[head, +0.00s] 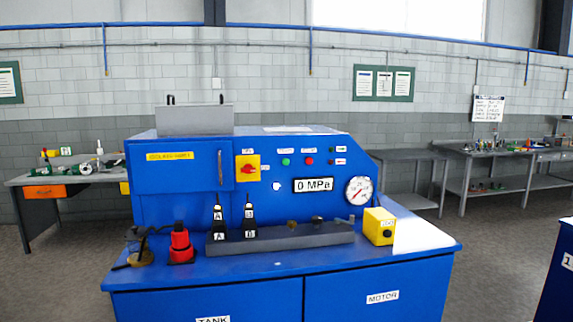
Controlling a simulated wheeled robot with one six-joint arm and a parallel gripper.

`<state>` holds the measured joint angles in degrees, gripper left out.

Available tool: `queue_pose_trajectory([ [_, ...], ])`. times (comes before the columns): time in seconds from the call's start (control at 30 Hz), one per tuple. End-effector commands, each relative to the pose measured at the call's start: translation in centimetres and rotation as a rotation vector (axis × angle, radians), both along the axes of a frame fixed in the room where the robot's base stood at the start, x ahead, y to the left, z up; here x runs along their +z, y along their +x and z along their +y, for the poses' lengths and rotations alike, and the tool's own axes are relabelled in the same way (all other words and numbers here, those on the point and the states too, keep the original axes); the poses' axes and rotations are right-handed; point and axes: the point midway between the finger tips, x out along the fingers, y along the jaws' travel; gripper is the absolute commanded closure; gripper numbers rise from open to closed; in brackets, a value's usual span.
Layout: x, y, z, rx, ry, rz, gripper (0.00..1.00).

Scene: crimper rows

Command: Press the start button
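The blue hydraulic machine (350,150) stands ahead in the head view. Its upright front panel has a round green button (286,162) and, just right of it, a round red button (309,161). Small white labels sit above both, too small to read, so I cannot confirm which says start. Left of them is a red rotary switch (248,170) on a yellow plate. A display (313,185) reads 0 MPa, with a round dial gauge (358,190) to its right. Nothing covers the buttons. My gripper is not in view.
Workbenches (475,163) stand behind at the right and another at the left. A blue cabinet edge is at far right.

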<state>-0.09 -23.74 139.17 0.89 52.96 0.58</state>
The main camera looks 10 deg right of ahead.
Motion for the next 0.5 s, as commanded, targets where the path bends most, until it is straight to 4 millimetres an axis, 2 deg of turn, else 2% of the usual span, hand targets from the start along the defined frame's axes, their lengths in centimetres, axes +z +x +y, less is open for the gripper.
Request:
queue_pose_trajectory([
  [0.07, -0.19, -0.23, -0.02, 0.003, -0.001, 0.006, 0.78],
  [0.33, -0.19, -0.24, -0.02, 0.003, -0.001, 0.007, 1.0],
  [0.5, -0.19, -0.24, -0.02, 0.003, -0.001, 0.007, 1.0],
])
